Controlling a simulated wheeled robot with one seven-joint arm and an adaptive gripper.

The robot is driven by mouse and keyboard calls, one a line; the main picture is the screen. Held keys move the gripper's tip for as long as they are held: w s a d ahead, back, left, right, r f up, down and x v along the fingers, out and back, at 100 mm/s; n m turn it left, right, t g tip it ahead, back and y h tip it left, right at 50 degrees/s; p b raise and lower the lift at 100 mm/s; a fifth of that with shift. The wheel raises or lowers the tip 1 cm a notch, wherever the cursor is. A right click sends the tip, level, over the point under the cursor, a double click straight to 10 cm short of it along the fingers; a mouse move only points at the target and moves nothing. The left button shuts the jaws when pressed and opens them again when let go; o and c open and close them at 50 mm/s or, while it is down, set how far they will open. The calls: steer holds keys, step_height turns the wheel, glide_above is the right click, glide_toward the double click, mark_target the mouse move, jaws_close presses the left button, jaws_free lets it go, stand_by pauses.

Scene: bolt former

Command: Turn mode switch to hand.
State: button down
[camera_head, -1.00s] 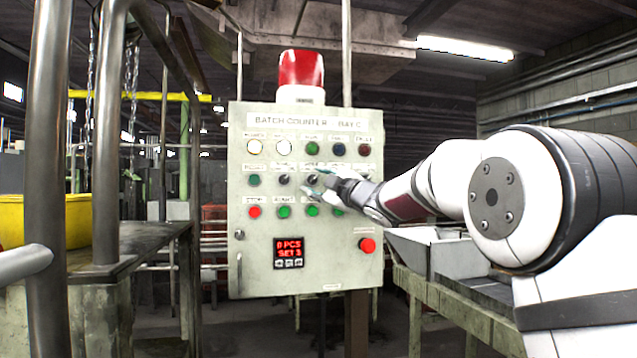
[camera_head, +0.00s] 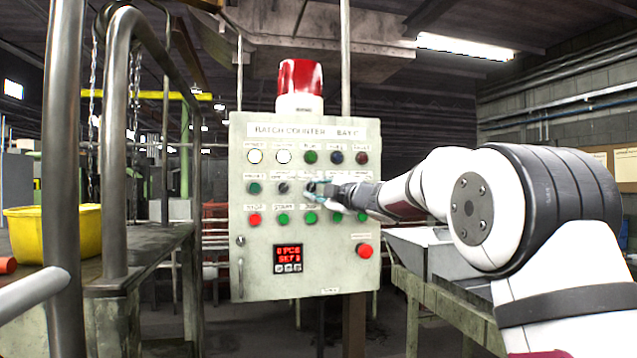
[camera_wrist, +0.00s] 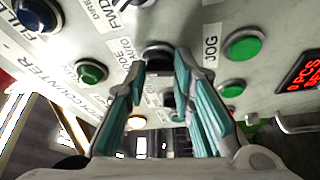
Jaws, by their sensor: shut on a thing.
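The grey control panel (camera_head: 262,230), labelled "BATCH COUNTER", stands upright in the middle of the head view. The mode switch (camera_wrist: 157,54) is a black knob on its face, beside a label reading "MODE" and "AUTO" in the wrist view. My gripper (camera_head: 312,189) reaches in from the right; in the wrist view its teal fingers (camera_wrist: 160,72) lie on either side of the knob, shut on it.
A red button (camera_head: 364,250) and a lit display (camera_head: 288,259) sit lower on the panel. A metal rail (camera_head: 115,130) stands left.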

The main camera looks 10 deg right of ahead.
steer(key=n+p, duration=0.1)
steer(key=n+g+p, duration=0.1)
steer(key=n, duration=0.1)
steer(key=n+p, duration=0.1)
steer(key=shift+s+r+g+h+p, duration=0.1)
steer(key=shift+r+g+h+p, duration=0.2)
steer(key=shift+h, duration=0.1)
steer(key=shift+n+g+h+p, duration=0.5)
steer(key=shift+n+g+p, duration=0.15)
steer(key=shift+n, duration=1.15)
steer(key=c, duration=1.4)
jaws_free()
steer(key=shift+o, duration=0.2)
steer(key=v, duration=1.1)
steer(key=shift+s, duration=0.4)
steer(key=shift+d+r, duration=0.1)
steer(key=shift+r, duration=0.05)
